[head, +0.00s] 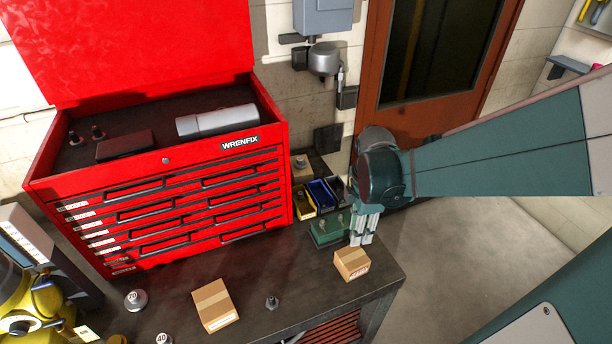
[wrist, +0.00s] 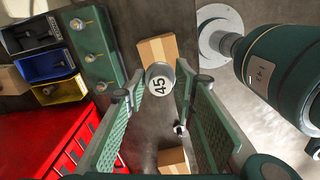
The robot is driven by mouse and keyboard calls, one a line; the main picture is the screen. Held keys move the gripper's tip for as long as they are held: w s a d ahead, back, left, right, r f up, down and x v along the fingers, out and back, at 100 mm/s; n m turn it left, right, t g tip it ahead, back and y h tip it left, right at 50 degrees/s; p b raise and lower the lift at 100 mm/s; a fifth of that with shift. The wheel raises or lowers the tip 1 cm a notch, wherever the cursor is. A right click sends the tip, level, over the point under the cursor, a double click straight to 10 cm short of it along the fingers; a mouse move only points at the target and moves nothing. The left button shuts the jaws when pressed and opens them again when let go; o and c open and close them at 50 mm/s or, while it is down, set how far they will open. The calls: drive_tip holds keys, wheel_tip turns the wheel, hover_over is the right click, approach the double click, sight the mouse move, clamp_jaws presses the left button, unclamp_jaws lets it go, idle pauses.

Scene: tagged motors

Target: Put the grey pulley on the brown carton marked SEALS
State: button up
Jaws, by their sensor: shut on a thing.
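My gripper (head: 362,239) points down beside the green block and above the small brown carton (head: 351,264). In the wrist view my gripper (wrist: 160,90) is shut on a round grey piece marked 45 (wrist: 159,79), which looks like the grey pulley. I cannot make the piece out in the head view. The small carton also shows in the wrist view (wrist: 157,47), beyond the held piece.
A green block with knobs (head: 325,233) stands left of my gripper, next to the yellow, blue and dark bins (head: 319,195). A small dark part (head: 271,303) stands between the cartons. The red WRENFIX chest (head: 165,200) fills the back left. The bench's right edge is near the small carton.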

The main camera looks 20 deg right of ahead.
drive_tip(key=shift+f, duration=0.1)
hover_over(353, 256)
drive_tip(key=shift+f, duration=3)
drive_tip(key=shift+f+b, duration=0.35)
drive_tip(key=shift+f, duration=1.55)
drive_tip(key=shift+f, duration=0.15)
drive_tip(key=o, duration=0.9)
drive_tip(key=shift+r, duration=0.3)
drive_tip(key=shift+r+p, duration=0.5)
drive_tip(key=shift+r, duration=5.4)
